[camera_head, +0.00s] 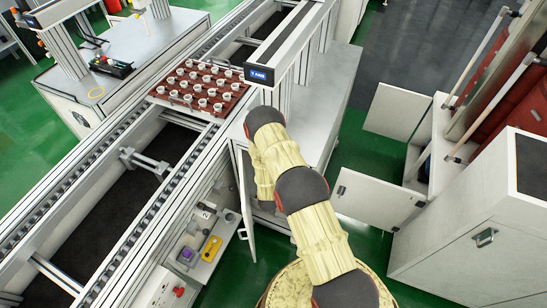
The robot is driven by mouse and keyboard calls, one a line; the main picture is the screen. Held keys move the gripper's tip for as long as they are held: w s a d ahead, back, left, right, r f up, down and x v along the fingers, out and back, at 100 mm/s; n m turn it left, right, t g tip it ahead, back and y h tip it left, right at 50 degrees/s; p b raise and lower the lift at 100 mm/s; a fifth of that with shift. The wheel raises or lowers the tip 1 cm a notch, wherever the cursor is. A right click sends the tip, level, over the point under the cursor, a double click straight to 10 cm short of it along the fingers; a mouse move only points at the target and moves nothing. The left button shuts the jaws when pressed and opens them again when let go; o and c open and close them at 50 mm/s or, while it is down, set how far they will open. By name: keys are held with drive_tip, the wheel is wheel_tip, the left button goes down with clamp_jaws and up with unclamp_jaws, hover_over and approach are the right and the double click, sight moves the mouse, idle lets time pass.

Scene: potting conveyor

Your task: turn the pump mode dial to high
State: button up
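No dial can be clearly made out in the head view. A small box with a purple part (187,253) and a yellow device (211,248) sit on a shelf in the conveyor's side, at lower centre-left. A white panel (160,290) with a red knob or button (179,292) is below and left of them. Which of these, if any, is the pump mode dial, I cannot tell. My arm rises from the bottom and reaches up to the conveyor's right side. My gripper is not visible; the arm's far end is hidden behind its own links.
A conveyor (85,212) runs diagonally, with a red tray (157,91) of small white cups on it. An open cabinet door (247,198) stands beside my arm. White cabinets (462,225) with open doors stand right; green floor lies between.

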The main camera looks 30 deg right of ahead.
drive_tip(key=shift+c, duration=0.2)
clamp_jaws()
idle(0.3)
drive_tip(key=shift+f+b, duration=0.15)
drive_tip(key=shift+b, duration=0.2)
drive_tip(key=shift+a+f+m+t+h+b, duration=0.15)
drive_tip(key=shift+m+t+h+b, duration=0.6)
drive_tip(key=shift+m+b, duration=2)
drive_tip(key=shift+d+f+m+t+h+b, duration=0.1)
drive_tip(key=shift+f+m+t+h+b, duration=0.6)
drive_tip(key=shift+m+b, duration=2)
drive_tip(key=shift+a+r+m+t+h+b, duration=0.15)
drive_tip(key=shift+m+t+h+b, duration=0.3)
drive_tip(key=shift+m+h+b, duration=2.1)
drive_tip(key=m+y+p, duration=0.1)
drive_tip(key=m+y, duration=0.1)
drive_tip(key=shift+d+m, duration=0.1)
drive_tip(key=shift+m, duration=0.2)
